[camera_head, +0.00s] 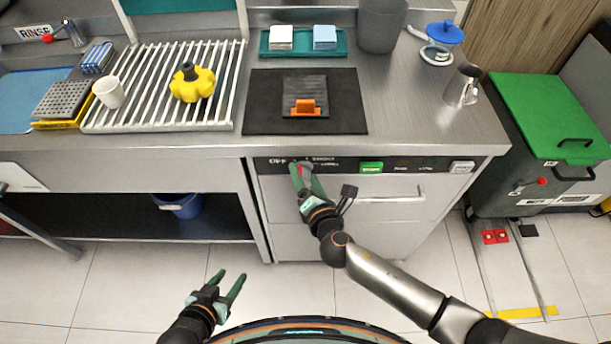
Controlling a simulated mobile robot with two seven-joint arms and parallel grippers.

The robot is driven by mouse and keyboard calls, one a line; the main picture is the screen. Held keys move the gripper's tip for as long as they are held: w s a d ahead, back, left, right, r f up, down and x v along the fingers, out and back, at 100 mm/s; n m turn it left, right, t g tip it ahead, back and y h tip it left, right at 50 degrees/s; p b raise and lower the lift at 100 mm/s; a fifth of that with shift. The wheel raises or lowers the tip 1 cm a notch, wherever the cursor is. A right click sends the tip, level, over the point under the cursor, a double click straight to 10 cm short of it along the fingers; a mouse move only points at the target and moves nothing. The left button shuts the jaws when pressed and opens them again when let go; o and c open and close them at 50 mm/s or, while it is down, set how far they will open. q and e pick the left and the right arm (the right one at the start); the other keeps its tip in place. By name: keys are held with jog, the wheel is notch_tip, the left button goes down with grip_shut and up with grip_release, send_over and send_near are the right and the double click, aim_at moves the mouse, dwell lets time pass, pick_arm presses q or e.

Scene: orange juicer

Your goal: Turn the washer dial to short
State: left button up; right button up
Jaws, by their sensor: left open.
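The washer (375,215) stands under the steel counter, with a dark control strip along its top front edge. The strip carries small white labels, a green button (371,167) and a white button (462,167). The dial shows only as a small red mark (299,170) at the left of the strip, mostly hidden by my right gripper. My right gripper (300,168) is at that spot, its green fingers reaching up to the strip; I cannot tell whether they touch or grip the dial. My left gripper (229,276) is open and empty, low over the floor.
A green-lidded bin (545,110) stands to the right. A handle (405,195) sticks out from the washer front.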

grip_shut()
dwell(0.3)
pick_arm(q)
jog(key=shift+f, duration=0.1)
